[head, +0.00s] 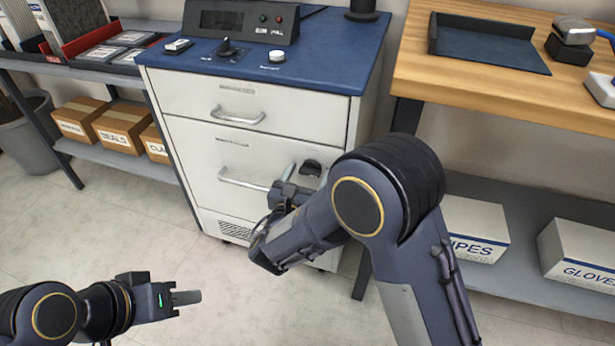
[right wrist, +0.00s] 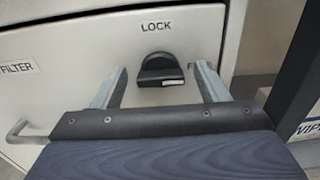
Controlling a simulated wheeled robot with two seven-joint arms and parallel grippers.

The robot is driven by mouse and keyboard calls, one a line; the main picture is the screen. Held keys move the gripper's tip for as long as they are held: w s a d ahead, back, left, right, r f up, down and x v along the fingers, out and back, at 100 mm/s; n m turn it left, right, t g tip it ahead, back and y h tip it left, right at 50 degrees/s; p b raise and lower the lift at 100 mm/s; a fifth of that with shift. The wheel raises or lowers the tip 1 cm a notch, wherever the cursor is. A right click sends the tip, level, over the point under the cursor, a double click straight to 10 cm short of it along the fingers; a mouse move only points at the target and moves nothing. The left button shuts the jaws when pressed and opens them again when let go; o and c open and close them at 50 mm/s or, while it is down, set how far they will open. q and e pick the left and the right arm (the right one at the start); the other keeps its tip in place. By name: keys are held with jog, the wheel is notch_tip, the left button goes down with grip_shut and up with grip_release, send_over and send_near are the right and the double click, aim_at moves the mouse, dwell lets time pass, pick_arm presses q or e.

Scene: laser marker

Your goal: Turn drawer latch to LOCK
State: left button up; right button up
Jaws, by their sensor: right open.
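The drawer latch (head: 311,166) is a black rotary knob on the white cabinet's lower drawer front. In the right wrist view the knob (right wrist: 158,70) lies roughly level, with a pale mark at its lower right. The word LOCK is above it; another label at its right is mostly hidden by a finger. My right gripper (right wrist: 160,78) is open, with one grey finger on each side of the knob and visible gaps between. In the head view my right gripper (head: 291,184) is just below left of the latch. My left gripper (head: 187,297) is over the floor, away from the cabinet; its opening is unclear.
The lower drawer's bar handle (head: 243,181) is close to the left of my right gripper. The blue-topped cabinet (head: 330,80) carries a control panel (head: 240,20). A wooden workbench (head: 470,85) stands at the right, and a shelf with cardboard boxes (head: 120,127) at the left.

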jog(key=c, duration=1)
